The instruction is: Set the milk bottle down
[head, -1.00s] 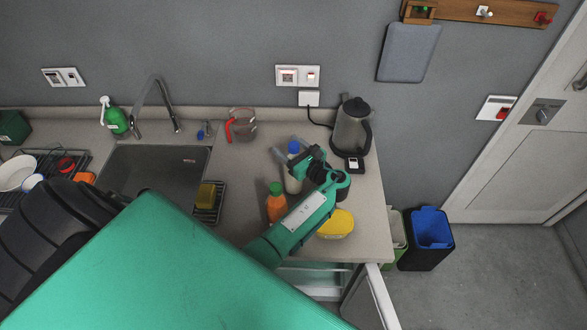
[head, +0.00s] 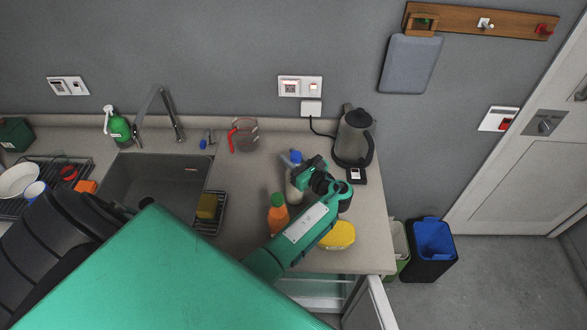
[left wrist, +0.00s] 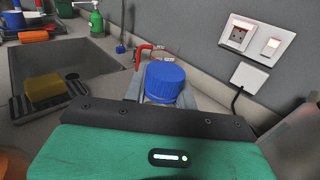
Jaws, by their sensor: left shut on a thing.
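The milk bottle (head: 292,191) is pale with a blue cap (head: 295,157) and is upright over the counter, behind the orange bottle. My left gripper (head: 291,163) is shut on it near the top, with fingers beside its neck. In the left wrist view the blue cap (left wrist: 165,80) shows between the grey fingers, above the dark edge of my gripper. The gripper hides part of the bottle, and I cannot tell whether its base touches the counter (head: 235,185). My right gripper is not in view.
An orange bottle (head: 278,218) with a green cap and a yellow item (head: 339,236) stand close by. A kettle (head: 352,140) is at the back right, a red-handled jug (head: 244,137) at the back. The sink (head: 155,180) is to the left. Counter between jug and bottles is clear.

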